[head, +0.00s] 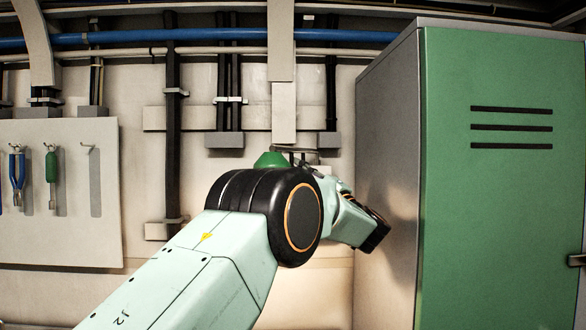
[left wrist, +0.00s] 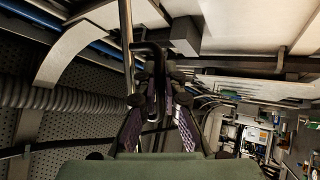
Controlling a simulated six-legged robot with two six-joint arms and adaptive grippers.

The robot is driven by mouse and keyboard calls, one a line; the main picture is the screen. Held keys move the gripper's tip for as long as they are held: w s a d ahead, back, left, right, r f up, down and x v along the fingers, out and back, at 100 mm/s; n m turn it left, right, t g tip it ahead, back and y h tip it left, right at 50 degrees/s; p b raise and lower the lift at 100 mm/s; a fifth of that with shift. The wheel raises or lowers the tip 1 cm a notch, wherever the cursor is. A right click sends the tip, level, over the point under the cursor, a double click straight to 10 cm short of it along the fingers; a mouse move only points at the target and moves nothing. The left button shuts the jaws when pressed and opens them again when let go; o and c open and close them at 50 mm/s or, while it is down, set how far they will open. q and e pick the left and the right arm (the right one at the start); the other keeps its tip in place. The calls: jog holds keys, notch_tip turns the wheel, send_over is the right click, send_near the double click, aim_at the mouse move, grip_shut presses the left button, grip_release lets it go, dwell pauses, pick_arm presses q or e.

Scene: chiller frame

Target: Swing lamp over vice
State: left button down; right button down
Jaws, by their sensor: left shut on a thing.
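The lamp's green shade (head: 270,160) shows just above my left arm's black joint in the head view. Thin dark lamp rods (head: 303,151) run beside it, and the rest of the lamp is hidden behind my arm. In the left wrist view my left gripper (left wrist: 157,95) is shut on a dark bent handle (left wrist: 150,47), which seems to belong to the lamp. The fingers themselves are hidden in the head view. I cannot make out the vice in either view. My right gripper is not in view.
A green and grey cabinet (head: 500,210) stands at the right, close to my left wrist. A pale tool board (head: 60,225) with pliers (head: 17,178) and a green-handled tool (head: 51,165) hangs at the left. A blue pipe (head: 200,37) crosses the wall above.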

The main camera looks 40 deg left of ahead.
pick_arm(q)
jog(key=shift+d+r+n+g, duration=0.35)
jog(key=shift+r+n+g, duration=0.1)
jog(key=shift+g, duration=0.15)
jog(key=shift+w+d, duration=0.1)
jog(key=c, duration=1.8)
grip_release()
jog(key=shift+o, duration=0.4)
jog(key=shift+w+f, duration=0.1)
jog(key=shift+f, duration=0.05)
